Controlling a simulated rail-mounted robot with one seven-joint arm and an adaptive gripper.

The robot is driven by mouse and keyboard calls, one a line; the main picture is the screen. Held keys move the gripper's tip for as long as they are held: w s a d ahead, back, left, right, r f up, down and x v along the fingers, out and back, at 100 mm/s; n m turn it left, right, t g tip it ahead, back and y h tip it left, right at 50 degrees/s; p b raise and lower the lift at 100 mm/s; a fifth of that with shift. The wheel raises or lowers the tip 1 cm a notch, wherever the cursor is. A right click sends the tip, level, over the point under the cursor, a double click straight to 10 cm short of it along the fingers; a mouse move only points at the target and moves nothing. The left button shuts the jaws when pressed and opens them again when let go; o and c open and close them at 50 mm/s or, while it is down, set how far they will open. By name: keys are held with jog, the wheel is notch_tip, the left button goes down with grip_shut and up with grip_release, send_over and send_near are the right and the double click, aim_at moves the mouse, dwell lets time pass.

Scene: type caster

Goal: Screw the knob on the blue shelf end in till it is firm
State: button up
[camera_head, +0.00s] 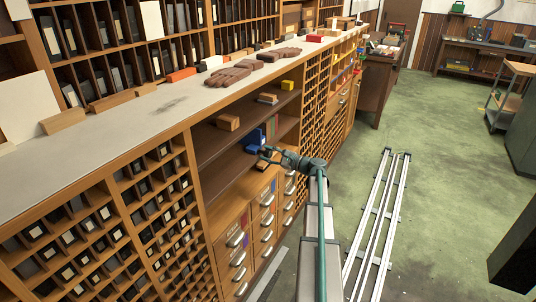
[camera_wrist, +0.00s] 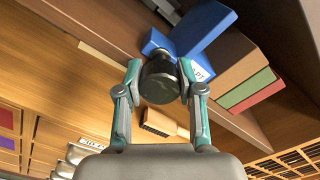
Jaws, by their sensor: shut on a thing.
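The blue shelf end (camera_head: 257,139) stands on the lower shelf of the cabinet, and it also shows at the top of the wrist view (camera_wrist: 200,27). The dark round knob (camera_wrist: 160,82) sits on the near side of the blue shelf end. My gripper (camera_wrist: 160,80) is shut on the knob, with one teal-sided finger on each side of it. In the head view my gripper (camera_head: 266,154) reaches in from the right at the shelf opening. The knob's threaded part is mostly hidden behind its head.
A brown block, a green block (camera_wrist: 248,90) and a red block stand beside the blue shelf end. A wooden brush-like block (camera_wrist: 165,124) lies on the shelf near my gripper. Drawers with metal handles (camera_head: 237,239) are below. Floor rails (camera_head: 378,220) lie to the right.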

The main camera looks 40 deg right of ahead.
jog(key=shift+s, duration=0.1)
jog(key=o, duration=1.2)
jog(key=shift+d, duration=0.1)
jog(key=v, duration=1.2)
